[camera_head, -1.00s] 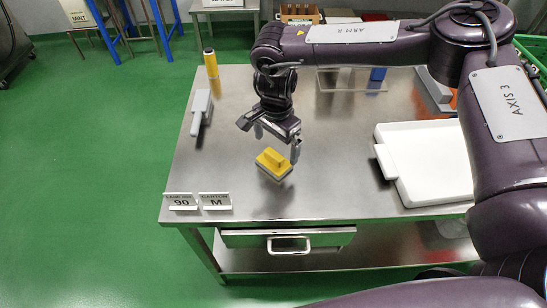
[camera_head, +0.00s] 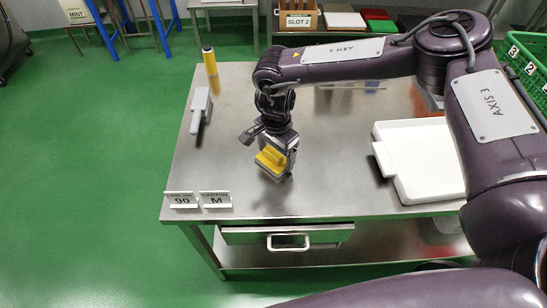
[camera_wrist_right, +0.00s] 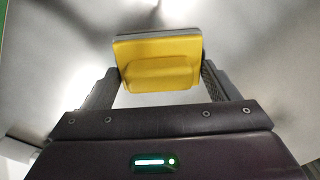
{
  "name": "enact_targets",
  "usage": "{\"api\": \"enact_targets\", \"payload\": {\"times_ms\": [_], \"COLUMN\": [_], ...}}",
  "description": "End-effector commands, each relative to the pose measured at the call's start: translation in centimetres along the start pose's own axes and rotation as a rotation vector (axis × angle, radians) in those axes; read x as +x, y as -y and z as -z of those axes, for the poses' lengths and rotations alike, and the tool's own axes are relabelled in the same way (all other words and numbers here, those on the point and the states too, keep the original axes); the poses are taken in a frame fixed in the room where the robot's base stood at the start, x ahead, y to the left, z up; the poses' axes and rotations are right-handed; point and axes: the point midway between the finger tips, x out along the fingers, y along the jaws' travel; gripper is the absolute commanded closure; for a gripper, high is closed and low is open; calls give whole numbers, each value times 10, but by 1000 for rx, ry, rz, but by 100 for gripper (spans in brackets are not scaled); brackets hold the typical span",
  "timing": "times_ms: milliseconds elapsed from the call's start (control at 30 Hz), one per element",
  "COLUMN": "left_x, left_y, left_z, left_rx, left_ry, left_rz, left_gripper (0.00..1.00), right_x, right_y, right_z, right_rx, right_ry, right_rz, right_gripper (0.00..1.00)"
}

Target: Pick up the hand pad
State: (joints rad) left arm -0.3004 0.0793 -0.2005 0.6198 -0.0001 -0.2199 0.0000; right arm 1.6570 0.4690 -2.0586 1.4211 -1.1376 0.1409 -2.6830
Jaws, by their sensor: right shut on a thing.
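The hand pad (camera_head: 271,158) is a yellow block with a raised yellow grip and a grey underside. It is at the middle of the steel table (camera_head: 330,190) in the head view. My right gripper (camera_head: 277,152) is shut on it. In the right wrist view the hand pad (camera_wrist_right: 158,62) sits between the two fingers (camera_wrist_right: 158,82), one at each side. I cannot tell whether its underside touches the table. My left gripper is not in view.
A white tray (camera_head: 425,188) lies to the right on the table. A grey tool (camera_head: 201,105) and a yellow cylinder (camera_head: 209,60) are at the left. Signs (camera_head: 216,199) stand at the front left corner. A green crate (camera_head: 527,60) is at the far right.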

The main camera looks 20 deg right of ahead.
Motion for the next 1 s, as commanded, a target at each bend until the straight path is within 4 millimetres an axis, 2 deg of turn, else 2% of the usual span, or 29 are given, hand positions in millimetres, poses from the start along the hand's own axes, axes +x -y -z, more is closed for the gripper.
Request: {"api": "enact_targets", "payload": {"times_ms": [267,467,567,900,1000], "left_x": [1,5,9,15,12], "left_y": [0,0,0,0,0], "left_z": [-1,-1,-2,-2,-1], "left_rx": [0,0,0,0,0], "left_ry": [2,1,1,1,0], "left_rz": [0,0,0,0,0], "left_gripper": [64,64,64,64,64], "right_x": [-7,-33,-57,-156,-176], "right_y": [1,1,2,1,1], "right_z": [0,0,1,0,0], "right_rx": [0,-1,0,0,-1], "right_ry": [0,0,-1,-3,-3], "right_rz": [3,4,7,7,4], "right_gripper": [46,46,46,46,46]}}
